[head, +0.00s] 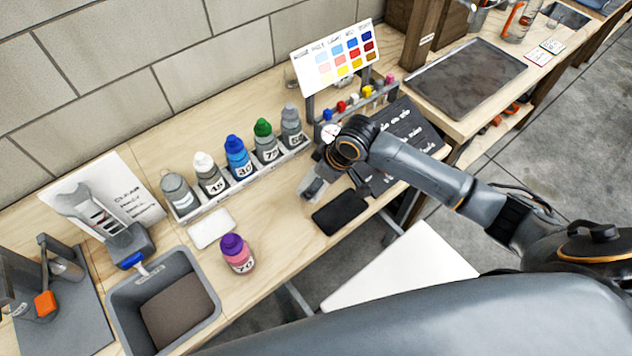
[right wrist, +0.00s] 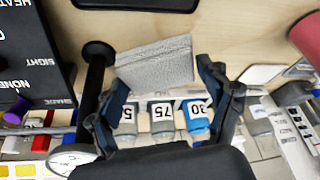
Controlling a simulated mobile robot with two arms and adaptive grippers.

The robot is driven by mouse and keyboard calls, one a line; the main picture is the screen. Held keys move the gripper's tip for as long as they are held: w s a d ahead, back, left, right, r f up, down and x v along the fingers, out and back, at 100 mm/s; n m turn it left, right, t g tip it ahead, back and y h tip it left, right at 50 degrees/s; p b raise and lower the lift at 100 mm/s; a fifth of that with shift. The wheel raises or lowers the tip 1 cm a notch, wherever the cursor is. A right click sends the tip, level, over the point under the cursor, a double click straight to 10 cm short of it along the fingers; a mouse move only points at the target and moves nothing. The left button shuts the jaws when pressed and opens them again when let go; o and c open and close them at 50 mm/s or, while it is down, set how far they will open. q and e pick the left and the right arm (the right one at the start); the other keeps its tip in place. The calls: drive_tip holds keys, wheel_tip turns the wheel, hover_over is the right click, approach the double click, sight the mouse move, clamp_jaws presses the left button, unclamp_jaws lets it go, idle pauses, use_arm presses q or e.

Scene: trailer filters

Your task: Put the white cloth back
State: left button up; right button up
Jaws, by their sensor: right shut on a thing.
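My right gripper (head: 318,178) is over the worktop, between the bottle row and a black pad. It is shut on a pale grey-white textured cloth (right wrist: 155,62), which shows between its fingers in the right wrist view. In the head view the cloth (head: 311,188) is partly hidden by the gripper. Whether it touches the worktop I cannot tell. A flat white pad (head: 211,228) lies left of it, in front of the bottle rack. My left gripper is not in view.
The rack of numbered bottles (head: 238,160) stands behind. A pink bottle with a purple cap (head: 238,255) is beside the white pad. The black pad (head: 340,211) lies near the front edge. A grey bin (head: 205,262) is at left. Worktop between the pads is clear.

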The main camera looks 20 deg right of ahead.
drive_tip(key=shift+w+d+f, duration=0.1)
drive_tip(key=shift+w+f, duration=0.35)
drive_tip(key=shift+f, duration=0.05)
drive_tip(key=shift+w+f+p, duration=0.15)
drive_tip(key=shift+f+p, duration=0.4)
drive_tip(key=shift+f, duration=1.2)
drive_tip(key=shift+f, duration=0.2)
drive_tip(key=o, duration=1)
drive_tip(key=shift+r, duration=0.1)
drive_tip(key=v, duration=1.2)
drive_tip(key=shift+r+b, duration=0.1)
drive_tip(key=shift+b, duration=0.3)
